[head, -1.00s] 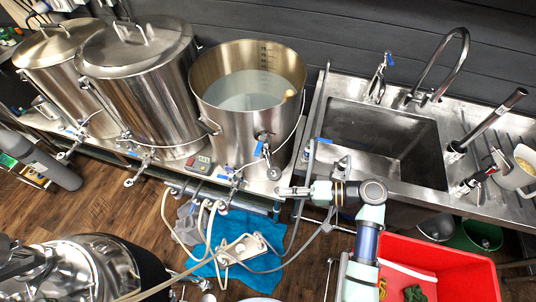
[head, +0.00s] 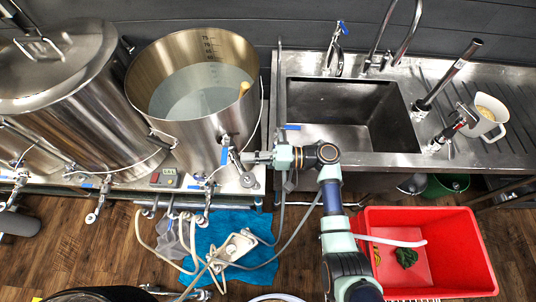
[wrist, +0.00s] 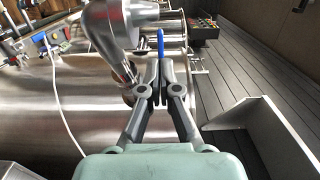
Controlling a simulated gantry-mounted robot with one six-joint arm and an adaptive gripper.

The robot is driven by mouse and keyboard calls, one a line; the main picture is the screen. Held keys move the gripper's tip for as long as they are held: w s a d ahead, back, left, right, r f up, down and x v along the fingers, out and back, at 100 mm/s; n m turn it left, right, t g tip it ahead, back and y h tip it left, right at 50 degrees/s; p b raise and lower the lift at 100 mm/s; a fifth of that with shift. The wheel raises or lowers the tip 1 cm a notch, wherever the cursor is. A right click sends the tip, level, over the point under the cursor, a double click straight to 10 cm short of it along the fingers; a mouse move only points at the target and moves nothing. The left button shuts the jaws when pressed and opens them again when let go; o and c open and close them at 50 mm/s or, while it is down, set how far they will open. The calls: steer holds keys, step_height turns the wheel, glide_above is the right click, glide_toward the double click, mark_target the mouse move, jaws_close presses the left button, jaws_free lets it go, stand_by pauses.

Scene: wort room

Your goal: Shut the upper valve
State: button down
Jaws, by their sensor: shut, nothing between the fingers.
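The open steel kettle (head: 186,112) holds pale liquid. The upper valve's blue handle (head: 224,155) is on the kettle's right front, above a downward metal outlet pipe (head: 240,171). My gripper (head: 247,158) is just right of this valve, pointing at it. In the wrist view, its fingers (wrist: 160,68) are together with nothing held. The blue handle (wrist: 160,45) shows edge-on just beyond the fingertips, and the steel elbow (wrist: 115,35) is on the left. I cannot tell whether the fingertips touch the handle.
A lower valve with a blue handle (head: 204,180) sits by the bench edge. A sink (head: 345,110) is to the right. A red bin (head: 450,260) stands on the floor. Hoses and a pump (head: 236,246) lie on a blue cloth (head: 210,236). A grey panel (wrist: 258,130) is right of my gripper.

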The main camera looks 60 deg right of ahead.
mark_target(226, 159)
steer(key=shift+x, duration=1.8)
steer(key=shift+w+a+f, duration=0.1)
steer(key=shift+w+a, duration=0.95)
steer(key=shift+a, duration=0.05)
steer(key=shift+w, duration=0.15)
steer(key=v, duration=1.2)
